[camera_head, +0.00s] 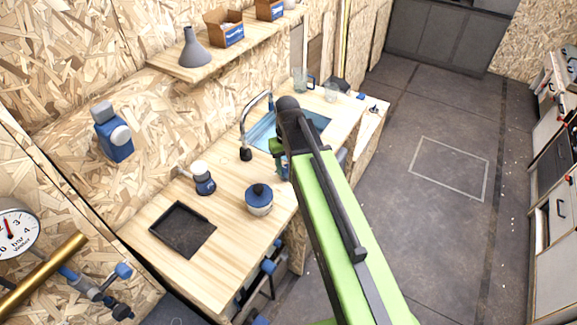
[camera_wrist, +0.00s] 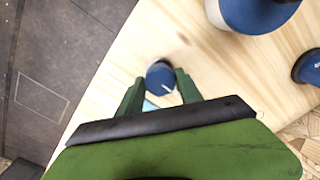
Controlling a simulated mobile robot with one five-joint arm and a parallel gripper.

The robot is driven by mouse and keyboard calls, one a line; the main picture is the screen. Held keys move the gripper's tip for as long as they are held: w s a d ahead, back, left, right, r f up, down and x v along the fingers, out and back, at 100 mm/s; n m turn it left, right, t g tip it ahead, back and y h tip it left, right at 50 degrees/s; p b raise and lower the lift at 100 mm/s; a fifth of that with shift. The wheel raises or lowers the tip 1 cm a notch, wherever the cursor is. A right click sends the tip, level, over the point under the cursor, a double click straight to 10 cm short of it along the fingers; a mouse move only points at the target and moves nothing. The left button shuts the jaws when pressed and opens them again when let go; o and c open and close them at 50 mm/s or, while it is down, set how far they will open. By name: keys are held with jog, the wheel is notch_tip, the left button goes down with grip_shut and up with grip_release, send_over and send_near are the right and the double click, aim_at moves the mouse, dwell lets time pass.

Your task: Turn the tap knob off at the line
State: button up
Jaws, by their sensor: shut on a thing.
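The tap knob (camera_wrist: 159,78) is a small round blue knob with a white pointer mark, near the counter's edge in the wrist view. My gripper (camera_wrist: 158,86) reaches over it, with one green finger on each side, shut on the knob. A light blue patch (camera_wrist: 149,106) shows just below the knob between the fingers; I cannot tell whether it is the line. In the head view my gripper (camera_head: 279,158) is at the counter's front edge before the sink, and my arm hides most of the knob there.
The sink (camera_head: 264,135) and curved faucet (camera_head: 247,120) lie behind my gripper. The floor to the right is open.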

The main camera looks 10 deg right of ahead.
aim_at(288, 168)
dwell(0.3)
jog(key=o, duration=1.4)
jog(key=shift+c, duration=0.2)
notch_tip(288, 168, up, 18)
jog(key=p, duration=1.7)
jog(key=shift+f, duration=0.25)
